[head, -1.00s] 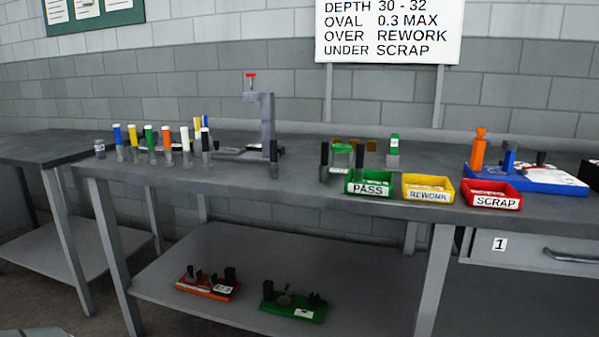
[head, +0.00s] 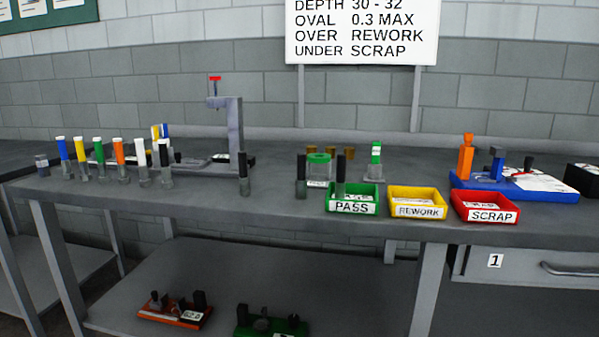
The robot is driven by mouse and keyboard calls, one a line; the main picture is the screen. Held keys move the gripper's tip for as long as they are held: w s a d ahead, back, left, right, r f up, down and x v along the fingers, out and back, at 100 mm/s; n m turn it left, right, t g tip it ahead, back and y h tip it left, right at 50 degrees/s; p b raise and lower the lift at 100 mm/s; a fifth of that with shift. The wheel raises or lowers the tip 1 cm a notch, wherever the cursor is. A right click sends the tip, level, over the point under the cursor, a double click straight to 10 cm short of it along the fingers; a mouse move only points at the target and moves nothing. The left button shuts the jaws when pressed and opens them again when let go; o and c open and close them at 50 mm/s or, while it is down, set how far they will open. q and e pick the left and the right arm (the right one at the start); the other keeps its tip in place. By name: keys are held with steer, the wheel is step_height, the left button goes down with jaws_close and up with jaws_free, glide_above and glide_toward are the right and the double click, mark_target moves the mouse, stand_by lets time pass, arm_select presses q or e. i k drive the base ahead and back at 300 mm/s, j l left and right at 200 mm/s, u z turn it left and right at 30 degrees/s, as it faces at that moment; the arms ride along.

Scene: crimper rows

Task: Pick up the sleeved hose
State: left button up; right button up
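Neither of my grippers is in view. I cannot tell which piece is the sleeved hose. A black upright piece (head: 244,172) stands alone near the bench's front edge, right of the grey press stand (head: 235,125). Two similar black pieces stand by the green-topped clear cup, one to its left (head: 301,175) and one in front on its right (head: 340,172). At the left end of the bench stands a row of upright pieces with coloured upper parts, including blue (head: 63,149), green (head: 98,150), orange (head: 118,151) and white (head: 140,153).
On the grey bench (head: 270,206) stand a green PASS bin (head: 351,207), a yellow REWORK bin (head: 418,211) and a red SCRAP bin (head: 486,216). A blue fixture (head: 515,187) sits behind at right. Orange (head: 175,314) and green fixtures (head: 270,325) rest on the lower shelf.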

mark_target(301, 182)
steer(key=i+l, duration=0.15)
steer(key=i, duration=0.4)
steer(key=i+l, duration=0.15)
steer(key=i, duration=0.45)
